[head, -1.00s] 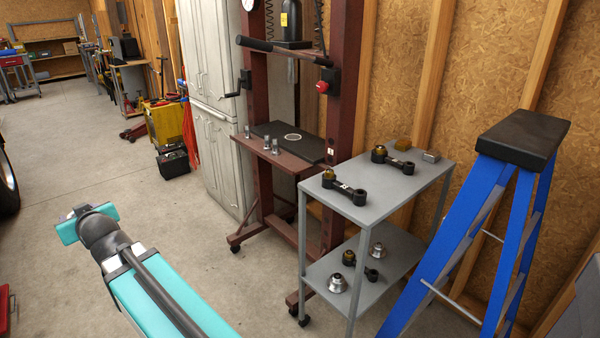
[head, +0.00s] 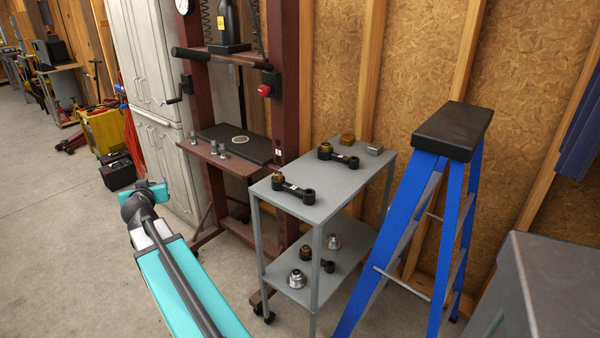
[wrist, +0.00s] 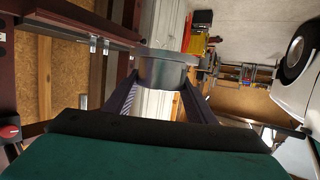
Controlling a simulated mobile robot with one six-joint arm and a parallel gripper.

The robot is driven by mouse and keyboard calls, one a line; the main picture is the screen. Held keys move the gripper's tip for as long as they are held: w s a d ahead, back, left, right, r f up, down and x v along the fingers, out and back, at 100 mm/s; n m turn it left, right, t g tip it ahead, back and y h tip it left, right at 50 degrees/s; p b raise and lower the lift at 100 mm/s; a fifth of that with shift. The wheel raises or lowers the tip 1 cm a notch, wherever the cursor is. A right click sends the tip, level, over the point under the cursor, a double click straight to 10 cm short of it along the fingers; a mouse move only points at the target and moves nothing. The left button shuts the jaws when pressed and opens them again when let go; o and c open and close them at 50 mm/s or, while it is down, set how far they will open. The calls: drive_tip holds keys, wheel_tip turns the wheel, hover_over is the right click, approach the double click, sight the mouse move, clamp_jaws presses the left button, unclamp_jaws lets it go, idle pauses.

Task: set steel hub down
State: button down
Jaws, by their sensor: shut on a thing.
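In the wrist view a grey steel hub (wrist: 163,70), round with a flat rim, sits between the two dark fingers of my gripper (wrist: 158,88). The fingers are shut on it and it is held in the air. In the head view my teal arm reaches forward at the lower left, short of the press and the cart; the gripper and held hub are hidden there. Two other silver hub-like parts, one near (head: 297,279) and one farther back (head: 332,242), stand on the cart's lower shelf.
The grey cart (head: 325,205) carries two black arms with brass-coloured bushings and small blocks on top. The maroon press (head: 285,120) stands behind left, with a black plate (head: 240,146). A blue stepladder (head: 450,215) is right of the cart. A grey box (head: 555,280) fills the lower right.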

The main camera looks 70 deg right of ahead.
drive_tip(key=s+d+r+m+g+h+p, duration=0.1)
drive_tip(key=s+d+m+g, duration=0.1)
drive_tip(key=s+d, duration=0.35)
drive_tip(key=s+d+m+g+h+p, duration=0.1)
drive_tip(key=s+d+m+g+h, duration=0.15)
drive_tip(key=d, duration=0.55)
wheel_tip(320, 180, up, 6)
drive_tip(key=m+g+p, duration=0.5)
drive_tip(key=m+g, duration=0.4)
drive_tip(key=g, duration=0.2)
hover_over(319, 177)
drive_tip(key=shift+d+n+y, duration=0.1)
drive_tip(key=shift+n+y, duration=0.15)
drive_tip(key=shift+f, duration=0.15)
drive_tip(key=shift+f+p, duration=0.5)
drive_tip(key=shift+f, duration=2.55)
drive_tip(key=shift+w+f+p, duration=0.1)
drive_tip(key=shift+f+p, duration=0.35)
drive_tip(key=shift+f, duration=1.4)
drive_tip(key=shift+f, duration=0.1)
